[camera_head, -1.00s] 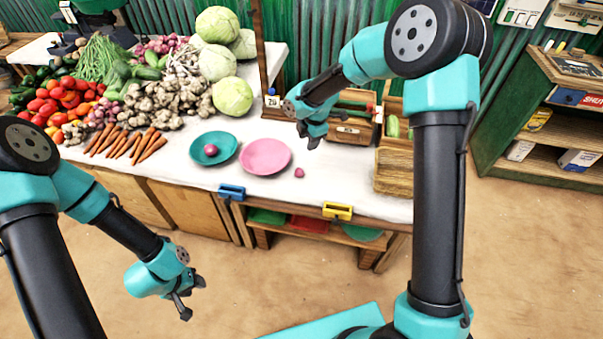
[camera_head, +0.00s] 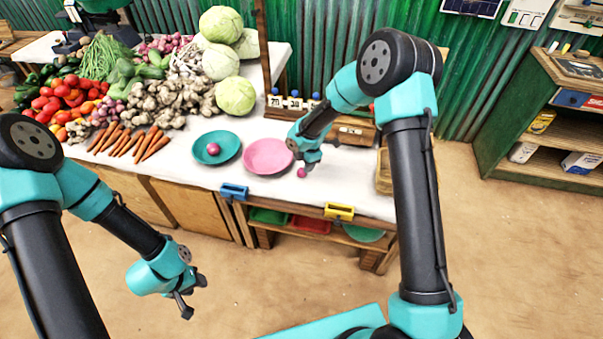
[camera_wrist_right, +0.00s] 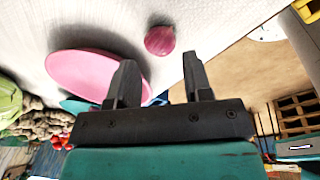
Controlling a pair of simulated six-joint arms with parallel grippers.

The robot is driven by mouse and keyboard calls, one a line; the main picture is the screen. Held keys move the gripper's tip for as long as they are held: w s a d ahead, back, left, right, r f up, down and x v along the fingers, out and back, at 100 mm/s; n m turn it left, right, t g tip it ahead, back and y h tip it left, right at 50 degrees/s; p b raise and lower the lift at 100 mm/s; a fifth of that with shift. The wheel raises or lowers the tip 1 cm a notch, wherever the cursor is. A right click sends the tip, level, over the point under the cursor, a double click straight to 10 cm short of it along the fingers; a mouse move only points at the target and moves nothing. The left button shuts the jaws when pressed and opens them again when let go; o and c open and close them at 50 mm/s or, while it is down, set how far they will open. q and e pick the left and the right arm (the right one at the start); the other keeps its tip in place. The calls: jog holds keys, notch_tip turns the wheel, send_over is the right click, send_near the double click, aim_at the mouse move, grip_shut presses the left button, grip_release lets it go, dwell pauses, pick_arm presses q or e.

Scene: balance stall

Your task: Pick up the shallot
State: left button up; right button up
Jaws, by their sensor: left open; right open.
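A small pinkish-purple shallot (camera_head: 302,173) lies on the white tabletop, just right of the pink plate (camera_head: 268,156). My right gripper (camera_head: 307,163) is just above and behind it in the head view. In the right wrist view the shallot (camera_wrist_right: 160,40) lies beyond the fingertips, between their lines and nearer the left finger. The right gripper (camera_wrist_right: 158,72) is open and empty. Another round purple shallot (camera_head: 213,149) sits in the teal plate (camera_head: 216,159). My left gripper (camera_head: 194,295) is open and empty, low in front of the stall.
Carrots (camera_head: 127,142), ginger, cabbages (camera_head: 236,96) and other vegetables crowd the left and back of the table. Blue (camera_head: 234,191) and yellow (camera_head: 339,211) clips sit on its front edge. A wooden box (camera_head: 356,131) stands behind my right gripper. White cloth around the loose shallot is clear.

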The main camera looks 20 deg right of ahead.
aim_at(302, 173)
jog(key=shift+w+a+f, duration=0.1)
jog(key=shift+a+f, duration=0.05)
jog(key=shift+f, duration=0.7)
jog(key=shift+w+a+f, duration=0.15)
jog(key=shift+f, duration=0.7)
jog(key=shift+w+a+f, duration=0.1)
jog(key=shift+a+f, duration=0.05)
jog(key=shift+f, duration=0.7)
jog(key=c, duration=0.6)
jog(key=shift+o, duration=0.2)
